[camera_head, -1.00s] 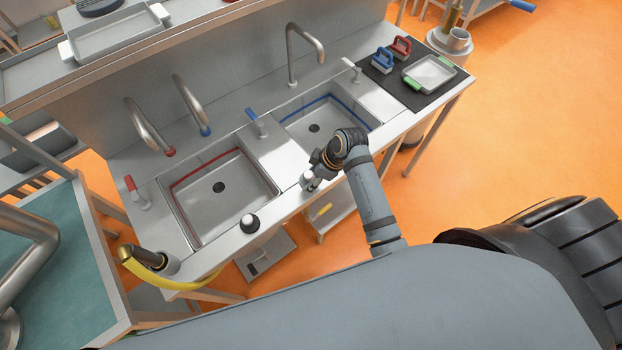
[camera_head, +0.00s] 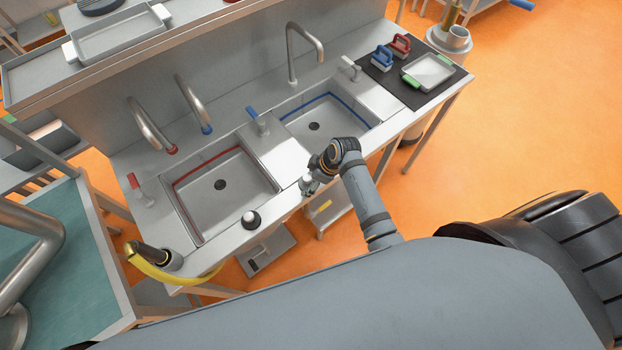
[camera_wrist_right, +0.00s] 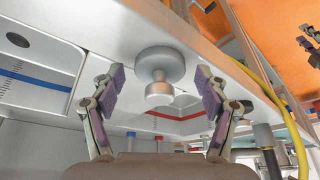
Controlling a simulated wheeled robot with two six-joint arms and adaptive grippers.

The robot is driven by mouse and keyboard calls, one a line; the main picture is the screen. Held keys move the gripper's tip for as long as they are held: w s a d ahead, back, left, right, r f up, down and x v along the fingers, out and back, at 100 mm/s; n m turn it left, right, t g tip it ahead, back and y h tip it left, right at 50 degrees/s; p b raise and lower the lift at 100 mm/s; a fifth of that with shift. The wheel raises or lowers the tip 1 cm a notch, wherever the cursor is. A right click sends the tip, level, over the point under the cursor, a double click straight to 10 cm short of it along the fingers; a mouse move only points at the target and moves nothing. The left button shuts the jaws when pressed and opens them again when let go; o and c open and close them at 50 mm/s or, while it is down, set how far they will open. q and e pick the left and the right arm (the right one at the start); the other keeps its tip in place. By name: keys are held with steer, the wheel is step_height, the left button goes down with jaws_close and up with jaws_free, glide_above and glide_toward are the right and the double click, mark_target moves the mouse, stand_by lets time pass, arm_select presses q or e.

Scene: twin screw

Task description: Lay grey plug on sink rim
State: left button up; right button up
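The grey plug (camera_wrist_right: 160,72), a round disc with a short knob, shows in the middle of the right wrist view. Its disc appears to be at the pale metal sink rim (camera_wrist_right: 215,50), with the knob pointing toward my gripper; whether it rests flat there I cannot tell. My right gripper (camera_wrist_right: 160,88) is open, with a finger on each side of the plug and a visible gap on both sides. In the head view my right gripper (camera_head: 307,186) is at the front rim below the divider between the two basins, and partly hides the plug.
A black plug with a white knob (camera_head: 251,219) sits on the front rim farther left. The red-lined basin (camera_head: 225,190) and blue-lined basin (camera_head: 320,122) lie behind the rim. A yellow hose (camera_head: 160,274) hangs at the left end. A black mat (camera_head: 432,98) holds brushes and a tray.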

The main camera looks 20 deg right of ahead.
steer(key=b+v, duration=0.1)
steer(key=v, duration=1.1)
steer(key=shift+b, duration=0.4)
steer(key=shift+r, duration=0.15)
